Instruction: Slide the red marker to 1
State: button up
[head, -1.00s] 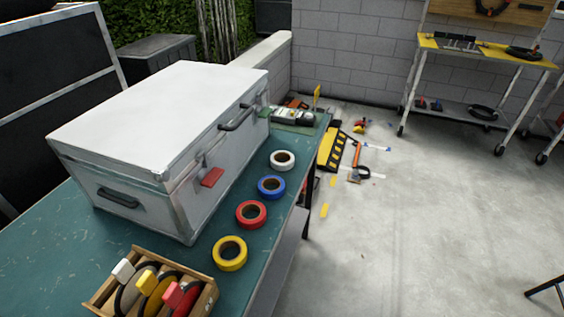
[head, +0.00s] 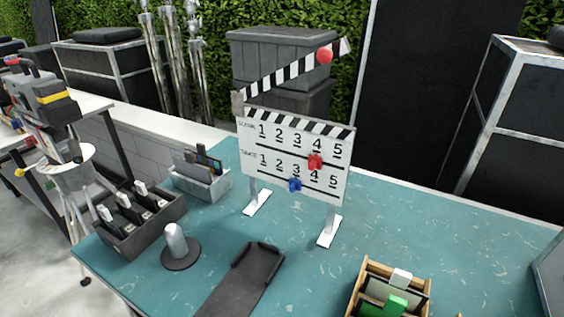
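The red marker (head: 315,160) is a small red slider on the upper row of a white clapperboard (head: 270,142). It sits just under the 4 of that row, whose numbers run from 1 at the left to 5 at the right. A blue marker (head: 295,185) sits on the lower row, under the 3. The board stands upright on two white feet on the teal table (head: 420,225), with its striped clapper arm (head: 290,76) raised and a red knob (head: 324,56) near the arm's right end. My gripper is not in view.
A dark rack with several slots (head: 135,222), a grey box of pens (head: 203,178), a round-based peg (head: 177,247) and a black tray (head: 243,285) lie left of and before the board. A wooden box (head: 368,275) stands front right. The table right of the board is clear.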

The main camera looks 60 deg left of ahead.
aim_at(315, 161)
jog(key=u, duration=1.55)
